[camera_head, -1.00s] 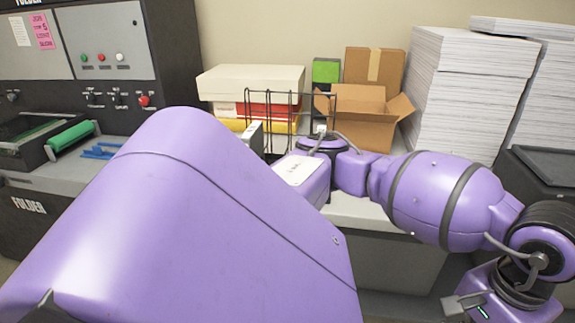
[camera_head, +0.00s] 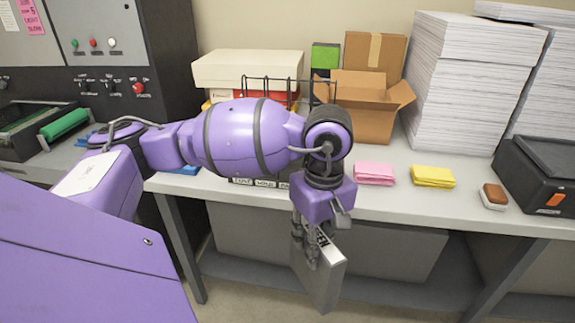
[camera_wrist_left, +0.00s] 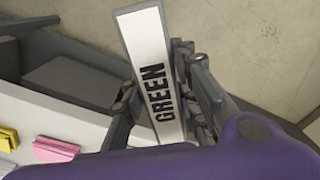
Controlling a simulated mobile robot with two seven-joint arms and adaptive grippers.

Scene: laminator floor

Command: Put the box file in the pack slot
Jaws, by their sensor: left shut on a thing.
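The box file (camera_head: 320,270) is a slim grey case in the head view. It hangs upright, slightly tilted, in front of the table's front edge. My left gripper (camera_head: 312,245) is shut on its upper part. In the left wrist view the box file (camera_wrist_left: 155,75) shows a white spine reading GREEN between the fingers. A black wire rack (camera_head: 262,82) stands at the back of the table, mostly behind my left arm. Small labels (camera_head: 262,183) show below the arm near the front edge, only partly readable. I cannot tell which place is the pack slot. My right gripper is out of view.
Pink pads (camera_head: 374,174), yellow pads (camera_head: 433,176) and a brown-topped block (camera_head: 494,196) lie on the table (camera_head: 400,203). A black machine (camera_head: 540,178) and paper stacks (camera_head: 470,85) stand right. An open carton (camera_head: 365,110) is behind. A lower shelf (camera_head: 405,280) is under the table.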

